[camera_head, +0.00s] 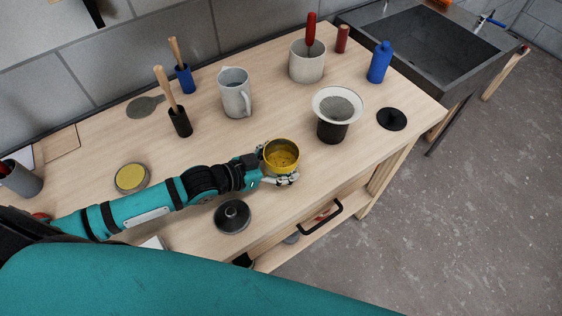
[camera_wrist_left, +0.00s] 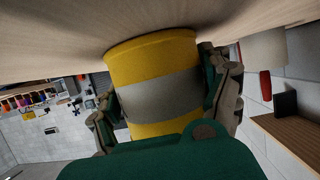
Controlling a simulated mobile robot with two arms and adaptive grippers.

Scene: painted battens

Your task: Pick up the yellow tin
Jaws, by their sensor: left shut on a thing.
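The yellow tin (camera_head: 282,156) is an open round can on the wooden worktop, near its front edge. In the left wrist view the tin (camera_wrist_left: 152,85) is yellow with a grey band, and its base is close to the worktop surface. I cannot tell whether it touches. My left gripper (camera_head: 279,172) is shut on the tin, with one finger on each side; the fingers also show in the left wrist view (camera_wrist_left: 165,105). My right gripper is not in view.
A dark round lid (camera_head: 232,217) lies in front of my left arm. A black cup with a white-rimmed strainer (camera_head: 336,107), a grey jug (camera_head: 236,93) and a pale pot (camera_head: 307,63) stand behind. A dark sink (camera_head: 425,50) is at the back right.

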